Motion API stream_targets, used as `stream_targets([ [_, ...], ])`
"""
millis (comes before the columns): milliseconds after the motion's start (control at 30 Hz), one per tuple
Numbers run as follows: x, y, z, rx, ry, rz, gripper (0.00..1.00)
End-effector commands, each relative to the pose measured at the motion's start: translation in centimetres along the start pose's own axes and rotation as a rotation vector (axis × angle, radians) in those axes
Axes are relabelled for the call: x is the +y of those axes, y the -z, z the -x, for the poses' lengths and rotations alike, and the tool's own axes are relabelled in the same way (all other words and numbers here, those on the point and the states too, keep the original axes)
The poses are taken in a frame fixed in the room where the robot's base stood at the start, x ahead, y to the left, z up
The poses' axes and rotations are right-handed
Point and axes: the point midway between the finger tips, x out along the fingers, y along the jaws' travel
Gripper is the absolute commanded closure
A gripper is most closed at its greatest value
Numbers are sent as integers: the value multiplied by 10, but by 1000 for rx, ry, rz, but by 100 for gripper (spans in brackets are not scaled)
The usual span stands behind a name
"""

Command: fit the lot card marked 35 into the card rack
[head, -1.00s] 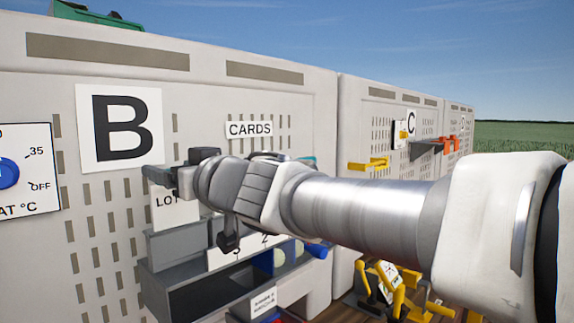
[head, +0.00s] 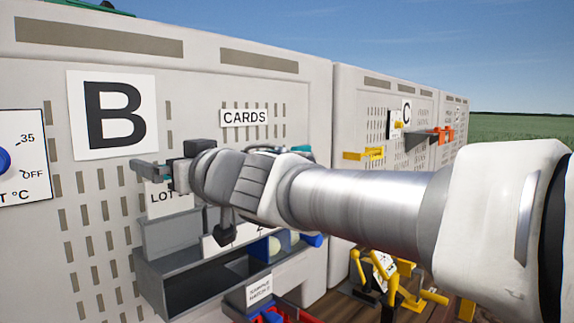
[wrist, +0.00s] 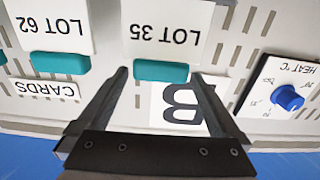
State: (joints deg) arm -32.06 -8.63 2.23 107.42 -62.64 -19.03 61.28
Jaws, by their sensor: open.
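The lot card 35 (wrist: 165,30) is white with a teal grip (wrist: 160,72) along one edge. It appears upside down in the wrist view. My gripper (wrist: 158,76) is open, with one fingertip on each side of the teal grip; contact cannot be told. In the head view my gripper (head: 160,174) is at the top of this card (head: 168,199), whose number is hidden. The card stands upright above a grey holder (head: 170,233) on the panel. A second card, lot 62 (wrist: 48,28), also with a teal grip, is near the CARDS label (head: 244,117). My arm hides much of the rack area.
A large B sign (head: 113,115) and a heat dial (wrist: 287,98) are on the same panel. A grey open bin (head: 205,278) juts out below. Yellow levers (head: 385,275) stand to the right.

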Motion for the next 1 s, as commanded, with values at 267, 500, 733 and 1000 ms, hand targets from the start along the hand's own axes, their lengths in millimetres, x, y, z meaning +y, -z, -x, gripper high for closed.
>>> stream_targets([
  [267, 0, 3, 42, 3, -2, 2, 0],
  [500, 0, 3, 86, 3, -1, 0, 0],
  [733, 0, 4, 127, 4, 1, 1, 0],
  [1000, 0, 2, 161, 3, 0, 0, 0],
])
